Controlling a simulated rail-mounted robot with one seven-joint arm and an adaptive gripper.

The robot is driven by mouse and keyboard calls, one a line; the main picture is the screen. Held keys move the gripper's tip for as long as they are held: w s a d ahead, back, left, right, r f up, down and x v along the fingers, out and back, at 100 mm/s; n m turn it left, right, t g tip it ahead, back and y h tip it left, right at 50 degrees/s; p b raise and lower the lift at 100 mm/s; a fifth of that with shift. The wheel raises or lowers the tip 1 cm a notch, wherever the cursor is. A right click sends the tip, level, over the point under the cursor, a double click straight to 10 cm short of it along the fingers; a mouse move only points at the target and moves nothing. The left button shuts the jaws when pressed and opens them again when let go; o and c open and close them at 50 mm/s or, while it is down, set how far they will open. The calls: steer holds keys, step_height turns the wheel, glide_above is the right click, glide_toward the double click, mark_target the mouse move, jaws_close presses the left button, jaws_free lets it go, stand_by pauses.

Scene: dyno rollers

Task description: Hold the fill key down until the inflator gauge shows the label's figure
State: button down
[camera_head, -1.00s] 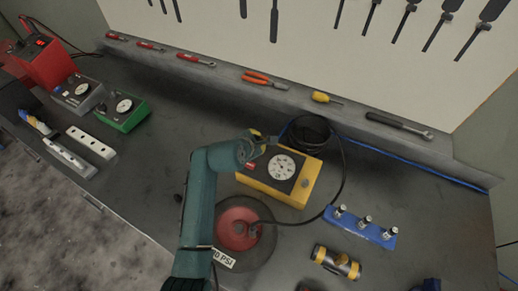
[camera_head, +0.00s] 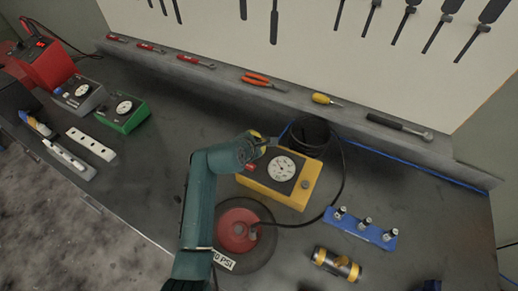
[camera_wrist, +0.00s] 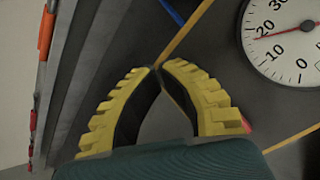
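The yellow inflator (camera_head: 296,197) sits on the bench with a round white gauge (camera_head: 281,168) on its dark top. In the wrist view the gauge (camera_wrist: 290,38) has its red needle between 10 and 20, closer to 20. A small red key (camera_head: 249,166) shows at the inflator's left side. In the wrist view a red sliver (camera_wrist: 247,127) shows beside my right finger. My gripper (camera_wrist: 157,68) is shut, its yellow fingertips together at the inflator's edge. I cannot tell whether it presses the key. The white label (camera_head: 223,260) reads "0 PSI"; its leading figure is hidden by my arm.
A red round part on a dark disc (camera_head: 239,229) lies in front of the inflator. A black hose coil (camera_head: 310,134) is behind it. A blue valve block (camera_head: 361,228) and yellow-black cylinder (camera_head: 336,264) are to the right. A green gauge box (camera_head: 123,112) stands left.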

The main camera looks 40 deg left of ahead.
steer(key=shift+f, duration=0.1)
steer(key=shift+w+f, duration=0.1)
steer(key=shift+f, duration=0.25)
steer(key=shift+w+f, duration=0.1)
steer(key=shift+f, duration=0.35)
stand_by(2.3)
stand_by(1.0)
steer(key=shift+s+r+p, duration=0.2)
steer(key=shift+r+p, duration=0.7)
steer(key=shift+p, duration=0.1)
steer(key=r+p, duration=0.2)
steer(key=p, duration=0.1)
steer(key=s+r+p, duration=0.1)
steer(key=r+p, duration=0.2)
steer(key=shift+d, duration=0.15)
steer(key=shift+f, duration=0.1)
stand_by(1.5)
